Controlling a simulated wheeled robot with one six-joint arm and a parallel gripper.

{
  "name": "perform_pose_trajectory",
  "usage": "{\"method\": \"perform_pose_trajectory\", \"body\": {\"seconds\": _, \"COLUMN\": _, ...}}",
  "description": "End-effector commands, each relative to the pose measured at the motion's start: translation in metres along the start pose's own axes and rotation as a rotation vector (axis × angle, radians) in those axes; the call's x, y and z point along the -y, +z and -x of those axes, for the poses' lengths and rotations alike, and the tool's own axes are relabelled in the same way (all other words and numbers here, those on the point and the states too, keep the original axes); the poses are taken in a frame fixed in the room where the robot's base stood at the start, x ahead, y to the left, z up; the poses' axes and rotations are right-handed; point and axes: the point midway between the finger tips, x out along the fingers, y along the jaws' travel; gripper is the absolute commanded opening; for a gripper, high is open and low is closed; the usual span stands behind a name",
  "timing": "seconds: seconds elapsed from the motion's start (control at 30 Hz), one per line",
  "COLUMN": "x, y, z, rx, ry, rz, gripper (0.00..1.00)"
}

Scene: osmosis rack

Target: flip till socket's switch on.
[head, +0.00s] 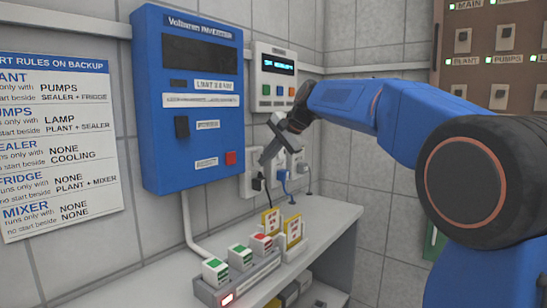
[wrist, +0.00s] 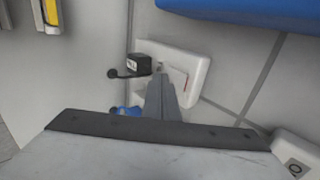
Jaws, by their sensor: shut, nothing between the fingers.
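A white wall socket (head: 246,185) sits below the blue box, with a black plug (head: 258,184) in it. A white socket plate (wrist: 188,68) also shows in the wrist view, with a black plug (wrist: 138,66) at its left and a small red-marked part (wrist: 185,82) at its right. My gripper (head: 264,161) is shut and empty at the sockets. In the wrist view its fingertips (wrist: 161,80) overlap the lower middle of the plate; I cannot tell whether they touch it. No till label is readable, and the switch position is unclear.
More sockets, one with a blue plug (head: 284,172), are to the right. The blue box (head: 187,100) and a display unit (head: 275,77) hang above. A shelf (head: 325,218) below carries a block of switches (head: 238,280) and yellow-framed cards (head: 292,232).

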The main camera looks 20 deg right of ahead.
Motion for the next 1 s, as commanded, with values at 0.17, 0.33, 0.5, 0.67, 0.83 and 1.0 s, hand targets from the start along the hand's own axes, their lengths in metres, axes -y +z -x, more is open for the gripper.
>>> {"method": "perform_pose_trajectory", "body": {"seconds": 0.17, "x": 0.004, "y": 0.001, "z": -0.003, "rx": 0.000, "ry": -0.001, "rz": 0.001, "gripper": 0.00}}
{"method": "perform_pose_trajectory", "body": {"seconds": 0.33, "x": 0.004, "y": 0.001, "z": -0.004, "rx": 0.000, "ry": -0.001, "rz": 0.001, "gripper": 0.00}}
{"method": "perform_pose_trajectory", "body": {"seconds": 0.5, "x": 0.004, "y": 0.001, "z": -0.008, "rx": 0.001, "ry": 0.001, "rz": 0.001, "gripper": 0.00}}
{"method": "perform_pose_trajectory", "body": {"seconds": 0.67, "x": 0.001, "y": 0.001, "z": -0.017, "rx": 0.001, "ry": 0.001, "rz": 0.000, "gripper": 0.00}}
{"method": "perform_pose_trajectory", "body": {"seconds": 0.83, "x": 0.001, "y": 0.000, "z": -0.017, "rx": 0.002, "ry": 0.001, "rz": 0.000, "gripper": 0.00}}
{"method": "perform_pose_trajectory", "body": {"seconds": 1.0, "x": 0.002, "y": 0.000, "z": -0.016, "rx": 0.002, "ry": 0.001, "rz": 0.000, "gripper": 0.00}}
